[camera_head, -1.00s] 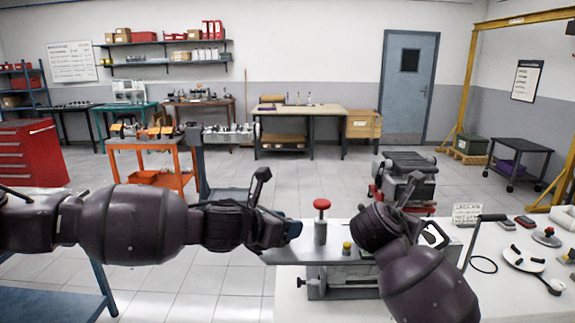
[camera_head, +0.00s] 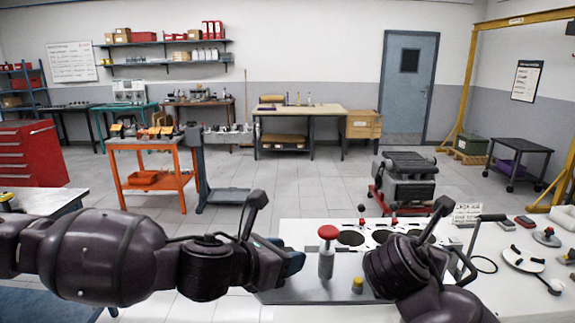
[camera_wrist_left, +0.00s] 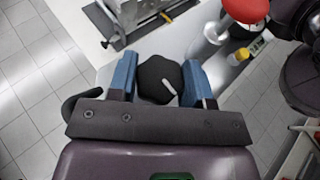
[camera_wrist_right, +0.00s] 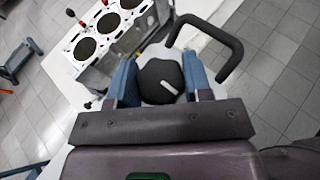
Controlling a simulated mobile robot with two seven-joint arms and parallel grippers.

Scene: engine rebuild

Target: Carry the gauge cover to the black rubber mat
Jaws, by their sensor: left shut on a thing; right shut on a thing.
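The piece I take to be the gauge cover is a flat grey plate (camera_head: 308,294) with a red-topped post (camera_head: 327,250) and a small yellow knob (camera_head: 357,285) on it. It lies between my two grippers in the head view. My left gripper (camera_wrist_left: 160,82) is shut on a black knob at one end. My right gripper (camera_wrist_right: 162,82) is shut on a black knob at the other end. Its fingers are mostly hidden in the head view. I cannot pick out the black rubber mat.
An engine block (camera_head: 380,238) with dark round bores stands just beyond the plate. A white table (camera_head: 510,290) at right holds a black crank handle (camera_head: 480,240) and several small parts. An orange cart (camera_head: 155,165) stands at left. The tiled floor (camera_head: 300,190) beyond is open.

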